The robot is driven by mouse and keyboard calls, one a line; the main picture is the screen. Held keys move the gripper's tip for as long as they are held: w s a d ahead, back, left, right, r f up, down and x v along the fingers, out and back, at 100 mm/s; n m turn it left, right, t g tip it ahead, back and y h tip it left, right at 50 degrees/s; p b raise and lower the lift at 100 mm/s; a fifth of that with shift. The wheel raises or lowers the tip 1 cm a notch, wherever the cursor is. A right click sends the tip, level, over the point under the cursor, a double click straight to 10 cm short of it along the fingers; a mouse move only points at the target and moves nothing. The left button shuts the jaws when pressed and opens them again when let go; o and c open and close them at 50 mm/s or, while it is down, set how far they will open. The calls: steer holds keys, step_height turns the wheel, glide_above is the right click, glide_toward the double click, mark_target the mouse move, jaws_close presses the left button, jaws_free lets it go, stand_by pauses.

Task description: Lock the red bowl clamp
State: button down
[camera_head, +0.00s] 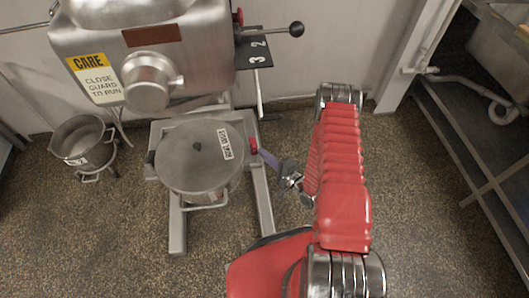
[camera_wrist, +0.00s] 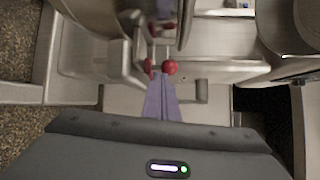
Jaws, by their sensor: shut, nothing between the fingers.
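The mixer bowl (camera_head: 200,160) sits in the grey frame under the mixer head, with a flat lid and a white label on top. The red bowl clamp (camera_head: 253,146) is at the bowl's right side. In the wrist view a red ball knob (camera_wrist: 170,68) stands at the fingertips, with a smaller red piece just left of it. My gripper (camera_head: 264,154) reaches in from the right; its purple fingers are shut and empty. In the wrist view the fingertips (camera_wrist: 162,76) are at or just below the knob; I cannot tell whether they touch it.
The mixer head (camera_head: 150,45) hangs above the bowl, with a black-knobbed lever (camera_head: 296,29) at its right. A spare pot (camera_head: 80,140) stands on the floor at left. A metal rack (camera_head: 480,150) is at right. The floor in front of the mixer is clear.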

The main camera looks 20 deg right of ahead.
steer(key=s+a, duration=0.3)
steer(key=s, duration=0.5)
steer(key=shift+r+m+h, duration=0.15)
steer(key=shift+m+h, duration=0.15)
steer(key=shift+h, duration=0.1)
stand_by(0.5)
